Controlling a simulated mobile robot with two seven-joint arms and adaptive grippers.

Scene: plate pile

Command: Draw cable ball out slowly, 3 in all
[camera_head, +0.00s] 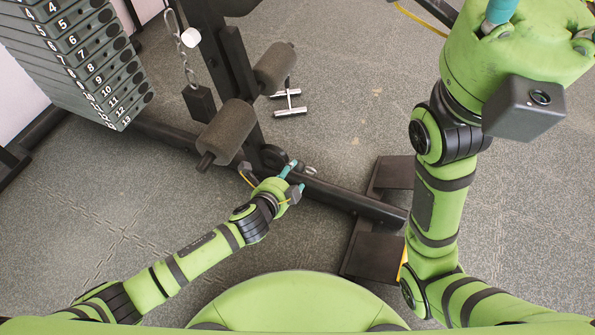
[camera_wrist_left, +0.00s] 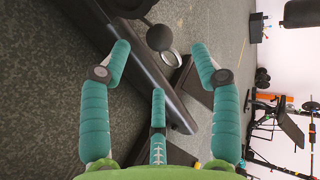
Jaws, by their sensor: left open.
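A black cable ball (camera_wrist_left: 160,37) with a silver ring (camera_wrist_left: 172,57) on it shows in the left wrist view, near the black floor beam. In the head view the silver ring (camera_head: 310,170) is visible just beyond my left fingertips; the ball is hard to make out there. My left gripper (camera_head: 293,172) is open and empty. In the left wrist view its teal fingers (camera_wrist_left: 160,62) are spread, with the ball ahead of the gap between them. My right gripper (camera_head: 500,12) is at the top right of the head view, mostly cut off by the edge.
The machine's frame beam (camera_head: 335,195) runs past my left gripper to black foot plates (camera_head: 375,255). A metal handle (camera_head: 290,103) lies on open floor.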

